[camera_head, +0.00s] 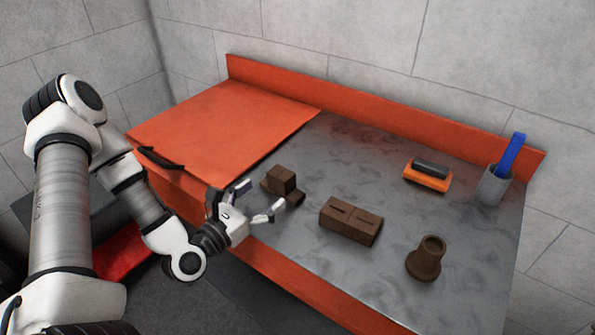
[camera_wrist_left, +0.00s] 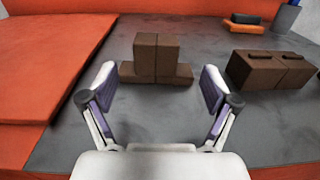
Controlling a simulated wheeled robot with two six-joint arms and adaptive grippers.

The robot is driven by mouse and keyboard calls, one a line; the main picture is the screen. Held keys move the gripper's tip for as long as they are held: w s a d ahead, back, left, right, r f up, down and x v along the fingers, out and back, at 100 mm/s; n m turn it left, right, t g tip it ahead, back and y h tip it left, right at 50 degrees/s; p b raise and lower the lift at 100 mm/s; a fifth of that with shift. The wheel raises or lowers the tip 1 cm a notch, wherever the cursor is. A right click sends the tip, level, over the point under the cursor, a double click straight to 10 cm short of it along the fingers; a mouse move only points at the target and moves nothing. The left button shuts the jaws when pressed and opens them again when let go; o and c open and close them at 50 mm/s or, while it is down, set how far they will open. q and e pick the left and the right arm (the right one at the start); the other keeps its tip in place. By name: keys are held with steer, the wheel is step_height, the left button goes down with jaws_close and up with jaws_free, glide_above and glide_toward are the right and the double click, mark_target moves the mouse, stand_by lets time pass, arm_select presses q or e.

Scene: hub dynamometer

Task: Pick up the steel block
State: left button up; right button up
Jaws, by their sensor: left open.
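A dark brown stepped block (camera_head: 281,180), with a narrow upright part on a wider base, stands on the grey worktop. It also shows in the left wrist view (camera_wrist_left: 157,57), straight ahead between the fingertips. A brown two-part block with slots on top (camera_head: 350,220) lies to its right, and shows at right in the wrist view (camera_wrist_left: 270,70). All are the same brown, so I cannot tell by colour which is the steel block. My left gripper (camera_head: 262,198) is open and empty, low at the worktop's front edge, just short of the stepped block. My right gripper is not in view.
A brown flanged cylinder (camera_head: 426,260) stands at front right. An orange-and-black tool (camera_head: 428,174) and a grey cup (camera_head: 493,187) holding a blue item are behind. A raised orange panel (camera_head: 220,118) is on the left. The worktop (camera_head: 330,155) behind the stepped block is clear.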

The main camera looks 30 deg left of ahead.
mark_target(275, 181)
arm_select(q)
steer(key=shift+w+d+f+b, duration=0.15)
steer(key=shift+w+b, duration=0.2)
steer(key=shift+w, duration=0.6)
steer(key=w, duration=0.5)
steer(key=shift+w+d+p, duration=0.1)
steer(key=shift+w+p, duration=0.05)
steer(key=shift+p, duration=0.2)
steer(key=shift+s+r, duration=0.2)
steer(key=shift+r, duration=0.05)
steer(key=shift+c, duration=1)
jaws_close()
